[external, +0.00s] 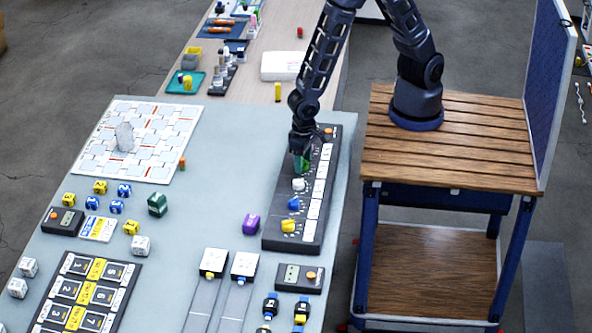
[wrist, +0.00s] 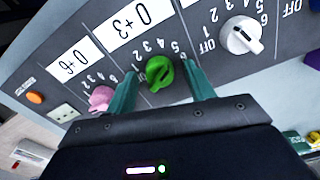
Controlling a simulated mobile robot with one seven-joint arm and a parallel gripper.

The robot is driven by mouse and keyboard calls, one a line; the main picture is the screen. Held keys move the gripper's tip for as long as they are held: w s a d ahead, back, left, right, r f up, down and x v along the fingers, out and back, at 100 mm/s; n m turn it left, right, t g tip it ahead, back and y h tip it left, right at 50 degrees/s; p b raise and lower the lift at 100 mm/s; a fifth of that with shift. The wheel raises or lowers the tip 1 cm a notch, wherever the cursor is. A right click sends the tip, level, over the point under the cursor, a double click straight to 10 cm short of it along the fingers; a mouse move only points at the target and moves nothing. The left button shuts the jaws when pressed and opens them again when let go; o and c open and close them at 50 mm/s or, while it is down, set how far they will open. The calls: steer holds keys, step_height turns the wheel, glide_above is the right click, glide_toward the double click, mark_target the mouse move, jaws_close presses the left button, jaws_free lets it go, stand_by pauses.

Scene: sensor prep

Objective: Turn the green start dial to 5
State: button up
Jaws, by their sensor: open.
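The green start dial (wrist: 159,72) sits on a dark control panel (external: 272,233) between a pink dial (wrist: 101,98) and a white dial (wrist: 240,35). My gripper (wrist: 160,82) is open, with one finger on each side of the green dial. I cannot tell whether the fingers touch it. In the wrist view the numbers around the green dial are partly hidden by the fingers, and its exact setting is unclear. In the external view the green dial (external: 302,163) is partly covered by my gripper (external: 301,158).
Blue (external: 293,203) and yellow (external: 288,226) dials sit further along the panel. An orange button (wrist: 35,97) is at its far end. Number cubes and a puzzle board (external: 103,119) lie further left.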

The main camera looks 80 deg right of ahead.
steer(key=shift+r, duration=0.15)
step_height(320, 180, up, 10)
steer(key=shift+r, duration=0.25)
stand_by(0.3)
stand_by(0.4)
steer(key=d+r+n+t+y, duration=0.2)
steer(key=d+r, duration=1.5)
steer(key=d, duration=0.3)
steer(key=s+d+r+t+h, duration=0.1)
steer(key=s+d+r, duration=0.3)
steer(key=s+d, duration=0.1)
steer(key=s+d+r+n+t+h, duration=0.1)
steer(key=s+d+r, duration=0.3)
steer(key=s+d, duration=0.2)
steer(key=shift+d+r+t, duration=0.3)
steer(key=shift+d, duration=0.95)
